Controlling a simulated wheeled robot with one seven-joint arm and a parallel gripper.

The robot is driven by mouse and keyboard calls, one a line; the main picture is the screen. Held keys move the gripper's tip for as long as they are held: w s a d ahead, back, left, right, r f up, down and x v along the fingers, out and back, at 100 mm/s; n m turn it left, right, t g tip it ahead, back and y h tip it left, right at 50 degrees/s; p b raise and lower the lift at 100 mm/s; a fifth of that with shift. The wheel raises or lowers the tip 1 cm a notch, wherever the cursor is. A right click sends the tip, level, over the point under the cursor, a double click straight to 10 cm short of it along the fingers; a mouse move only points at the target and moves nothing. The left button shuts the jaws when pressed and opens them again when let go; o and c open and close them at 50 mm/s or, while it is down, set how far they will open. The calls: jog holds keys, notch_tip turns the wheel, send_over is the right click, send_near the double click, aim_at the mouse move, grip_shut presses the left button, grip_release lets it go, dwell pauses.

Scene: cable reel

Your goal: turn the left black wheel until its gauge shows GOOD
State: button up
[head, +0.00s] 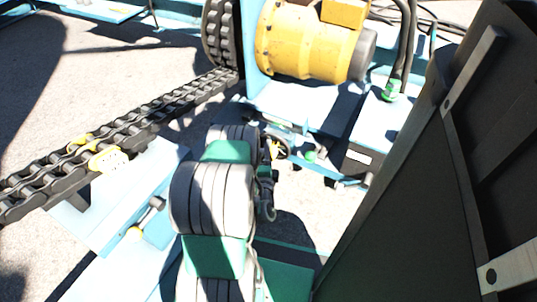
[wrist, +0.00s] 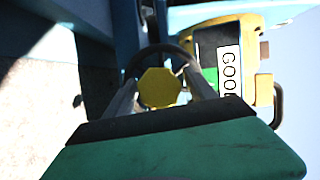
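The black wheel (wrist: 160,50) shows in the wrist view as a dark curved rim around a yellow hub (wrist: 160,88). My gripper (wrist: 160,80) has its two grey fingers apart, one at each side of the wheel. I cannot tell whether they press on the rim. Beside the wheel at the right is a yellow-framed gauge (wrist: 222,70) with a green area and a white label, turned sideways. The label reads "GOO", its end hidden behind my gripper's body. In the head view my arm reaches to the wheel area (head: 280,143), where details are too small to tell.
A yellow motor (head: 300,42) stands on the blue frame behind the wheel area. A heavy black chain (head: 130,120) runs diagonally at the left. A large dark panel (head: 410,200) fills the right side, close to my arm. Bare ground (head: 100,65) lies at the upper left.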

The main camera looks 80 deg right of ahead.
jog(key=shift+o, duration=0.4)
jog(key=s+a+p, duration=0.1)
jog(key=a+p, duration=0.1)
jog(key=a, duration=0.5)
jog(key=shift+a+r, duration=0.15)
jog(key=shift+a, duration=0.25)
dwell(0.7)
